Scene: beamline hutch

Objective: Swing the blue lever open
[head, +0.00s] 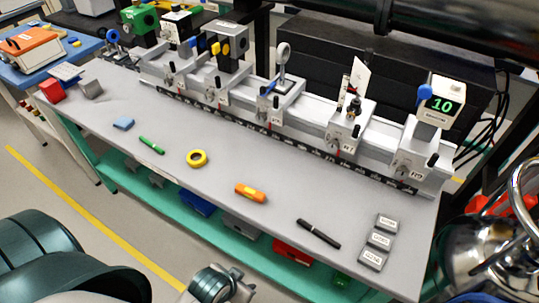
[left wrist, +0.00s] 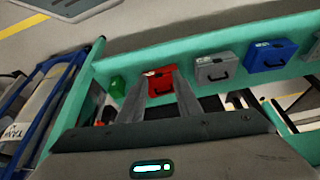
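A small blue lever (head: 269,88) shows on the middle carrier of the rail (head: 310,135), by the round lens mount; its exact position is too small to read. A larger blue rounded piece (head: 425,92) stands at the right end beside the display reading 10; I cannot tell whether it is a lever. My left gripper (head: 215,286) is at the bottom edge of the head view, below and in front of the bench, far from the rail. In the left wrist view its two fingers (left wrist: 159,78) are apart with nothing between them.
A green lower shelf carries a red case (left wrist: 160,83) and a blue case (left wrist: 270,55).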

